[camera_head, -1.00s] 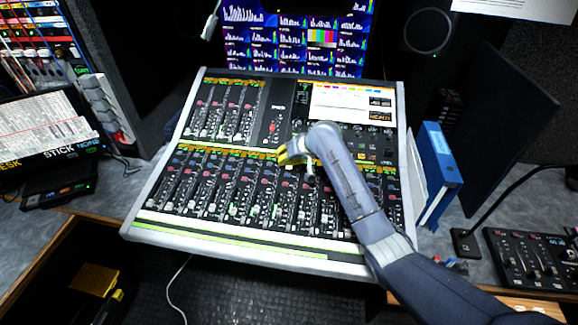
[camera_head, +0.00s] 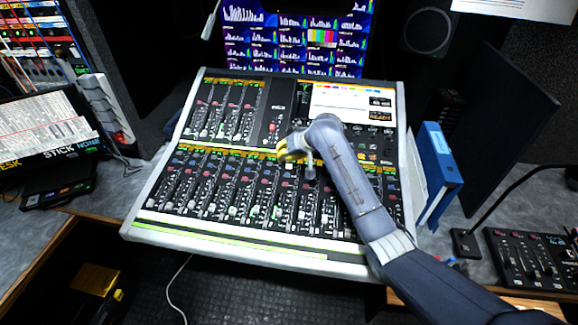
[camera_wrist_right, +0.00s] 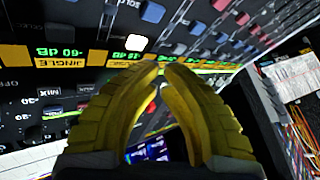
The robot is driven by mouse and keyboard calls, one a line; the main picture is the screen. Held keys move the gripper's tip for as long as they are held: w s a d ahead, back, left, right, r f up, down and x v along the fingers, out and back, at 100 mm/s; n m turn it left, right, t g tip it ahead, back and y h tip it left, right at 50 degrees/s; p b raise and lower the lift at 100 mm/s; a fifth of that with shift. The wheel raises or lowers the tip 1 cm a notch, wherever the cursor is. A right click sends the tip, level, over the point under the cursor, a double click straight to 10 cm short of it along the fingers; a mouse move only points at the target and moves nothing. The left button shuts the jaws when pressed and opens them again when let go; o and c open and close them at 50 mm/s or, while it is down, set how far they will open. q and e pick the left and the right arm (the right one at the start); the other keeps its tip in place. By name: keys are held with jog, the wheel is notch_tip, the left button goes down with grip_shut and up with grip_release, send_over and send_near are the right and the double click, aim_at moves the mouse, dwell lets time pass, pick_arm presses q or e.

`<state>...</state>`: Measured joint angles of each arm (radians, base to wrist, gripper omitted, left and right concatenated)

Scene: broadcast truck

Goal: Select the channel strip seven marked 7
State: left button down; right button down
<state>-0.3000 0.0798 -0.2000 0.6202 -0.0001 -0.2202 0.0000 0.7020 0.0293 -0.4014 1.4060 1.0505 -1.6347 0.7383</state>
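The mixing console (camera_head: 225,238) stands in the middle of the head view, with a lower row of channel strips (camera_head: 220,190) carrying colored buttons and faders. The strip numbers are too small to read, so I cannot single out strip seven. My right gripper (camera_head: 284,153) is over the label band at the top of the lower row, and my forearm hides strips to its right. In the right wrist view, the yellow fingertips (camera_wrist_right: 163,66) are together with nothing between them, near a lit white button (camera_wrist_right: 137,43) and an upside-down JINGLE label (camera_wrist_right: 60,62). Contact cannot be judged. My left gripper is out of view.
An upper bank of strips (camera_head: 225,110) and a lit screen (camera_head: 350,104) fill the console's top. A blue binder (camera_head: 438,168) stands at its right. A small control panel (camera_head: 530,260) lies farther right. Monitors (camera_head: 290,40) stand behind.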

aim_at(285, 168)
jog(key=shift+s+r, duration=0.15)
jog(key=shift+r, duration=0.95)
jog(key=shift+s+r, duration=0.15)
jog(key=shift+r, duration=0.9)
